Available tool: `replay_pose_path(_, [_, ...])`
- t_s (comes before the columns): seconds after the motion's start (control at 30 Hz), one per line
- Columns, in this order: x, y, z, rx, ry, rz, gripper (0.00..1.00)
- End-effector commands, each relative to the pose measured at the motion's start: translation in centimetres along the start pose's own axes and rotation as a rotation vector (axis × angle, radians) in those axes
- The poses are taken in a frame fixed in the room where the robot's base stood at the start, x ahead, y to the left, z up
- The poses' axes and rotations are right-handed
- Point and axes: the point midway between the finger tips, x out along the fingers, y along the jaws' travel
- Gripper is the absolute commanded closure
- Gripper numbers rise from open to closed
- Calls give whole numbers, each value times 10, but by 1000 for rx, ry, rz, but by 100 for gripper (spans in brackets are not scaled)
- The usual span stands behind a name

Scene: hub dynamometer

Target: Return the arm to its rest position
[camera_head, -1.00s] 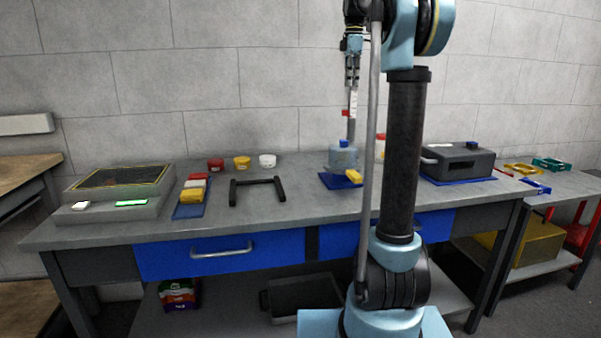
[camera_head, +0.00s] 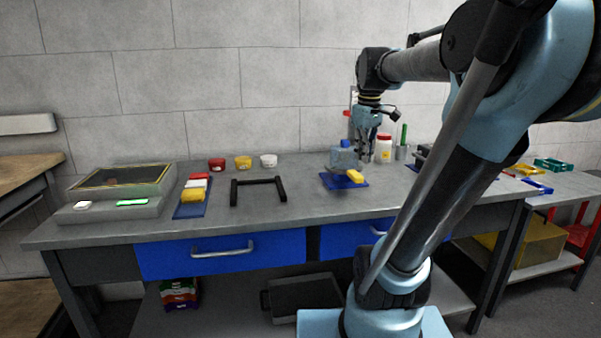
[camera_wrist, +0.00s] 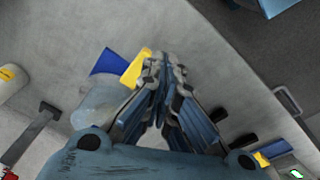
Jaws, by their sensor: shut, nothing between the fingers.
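My gripper (camera_head: 366,157) hangs fingers down above the workbench, in front of the back wall. It is shut and holds nothing. It is beside a clear bottle with a blue cap (camera_head: 343,155) and above a blue mat (camera_head: 338,181) that carries a yellow block (camera_head: 355,176). In the wrist view my gripper (camera_wrist: 158,62) points down at the bench, with the yellow block (camera_wrist: 136,70) close to its fingertips in the picture. Whether the fingers touch anything there is hard to tell.
The grey workbench (camera_head: 290,208) has a black handle frame (camera_head: 258,191), three small jars by the wall, and a device (camera_head: 120,188) at the left. A white jar with a red lid (camera_head: 383,148) stands right of my gripper. The bench's front middle is clear.

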Motion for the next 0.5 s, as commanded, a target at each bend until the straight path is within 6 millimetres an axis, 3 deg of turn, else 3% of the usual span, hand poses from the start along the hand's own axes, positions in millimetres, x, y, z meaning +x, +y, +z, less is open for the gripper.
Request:
replay_pose_path(0.1, [34, -23, 30, 110, 10, 7, 100])
replay_pose_path(0.5, [155, -90, 118, 485, 51, 22, 100])
